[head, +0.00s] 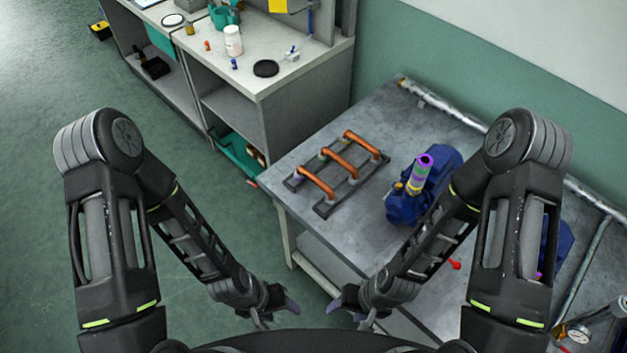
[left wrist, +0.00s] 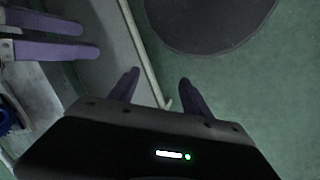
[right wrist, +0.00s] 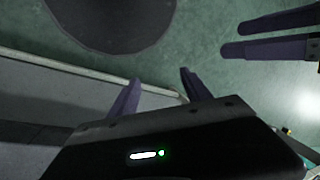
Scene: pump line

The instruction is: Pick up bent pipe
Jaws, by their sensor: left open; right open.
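Several copper-coloured bent pipes lie in a row on a dark rack (head: 325,208) on the grey metal table. The near bent pipe (head: 317,183), the middle bent pipe (head: 338,162) and the far bent pipe (head: 361,145) each rest across the rack. My left gripper (head: 276,314) is open and empty, low in front of my base and left of the table. Its fingers also show in the left wrist view (left wrist: 157,90). My right gripper (head: 350,312) is open and empty near the table's front edge. Its fingers show in the right wrist view (right wrist: 158,90). Both are well away from the pipes.
A blue pump (head: 408,205) with a purple and yellow port stands right of the rack. A red-handled part (head: 454,265) lies nearer. A pipe runs along the table's back edge. A workbench (head: 290,80) with bottles and a black disc stands behind left. Open floor lies left.

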